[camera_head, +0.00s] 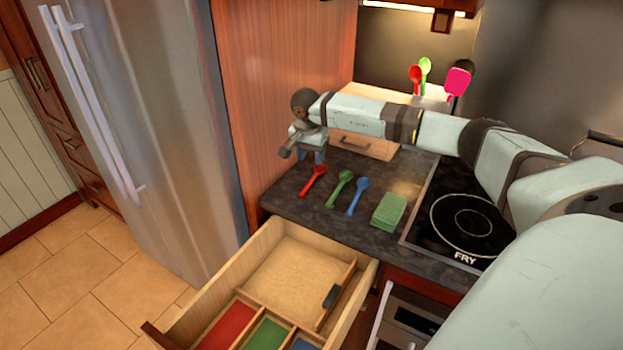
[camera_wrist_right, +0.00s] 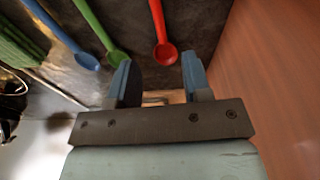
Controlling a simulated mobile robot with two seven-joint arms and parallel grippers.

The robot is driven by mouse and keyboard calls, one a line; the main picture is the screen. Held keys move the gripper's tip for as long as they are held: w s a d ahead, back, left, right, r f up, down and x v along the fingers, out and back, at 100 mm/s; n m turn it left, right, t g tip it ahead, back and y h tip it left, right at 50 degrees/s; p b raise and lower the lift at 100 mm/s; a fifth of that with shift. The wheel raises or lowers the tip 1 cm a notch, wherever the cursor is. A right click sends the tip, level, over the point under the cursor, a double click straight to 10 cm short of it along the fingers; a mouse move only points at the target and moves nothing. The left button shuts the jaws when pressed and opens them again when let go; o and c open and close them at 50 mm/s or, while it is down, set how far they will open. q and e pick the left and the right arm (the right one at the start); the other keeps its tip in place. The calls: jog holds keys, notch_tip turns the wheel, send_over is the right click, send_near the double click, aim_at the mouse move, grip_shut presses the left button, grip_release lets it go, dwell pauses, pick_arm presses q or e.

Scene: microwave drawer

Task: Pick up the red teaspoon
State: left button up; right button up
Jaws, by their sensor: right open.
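The red teaspoon (camera_head: 313,181) lies on the dark countertop near the wooden side panel. In the right wrist view the red teaspoon (camera_wrist_right: 160,32) has its bowl just beyond my fingertips, roughly between them. My right gripper (camera_head: 316,160) is over the counter at the back end of the red spoon. Its two fingers (camera_wrist_right: 157,75) are apart with nothing between them in the right wrist view. Whether the fingers touch the counter is hard to tell. My left gripper is not in either view.
A green spoon (camera_head: 339,188), a blue spoon (camera_head: 357,196) and a green sponge (camera_head: 389,211) lie to the right. The cooktop (camera_head: 461,222) is further right. An open drawer (camera_head: 345,305) with coloured compartments is below. The wooden panel (camera_wrist_right: 261,85) stands close beside my right gripper.

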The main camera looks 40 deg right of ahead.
aim_at(313, 177)
jog(key=f, duration=0.2)
jog(key=d+f, duration=0.1)
jog(key=f, duration=0.2)
jog(key=f+p, duration=0.1)
jog(key=f, duration=0.2)
jog(key=shift+w+d+f, duration=0.15)
jog(key=shift+w+f, duration=0.05)
jog(key=shift+w, duration=0.05)
grip_shut()
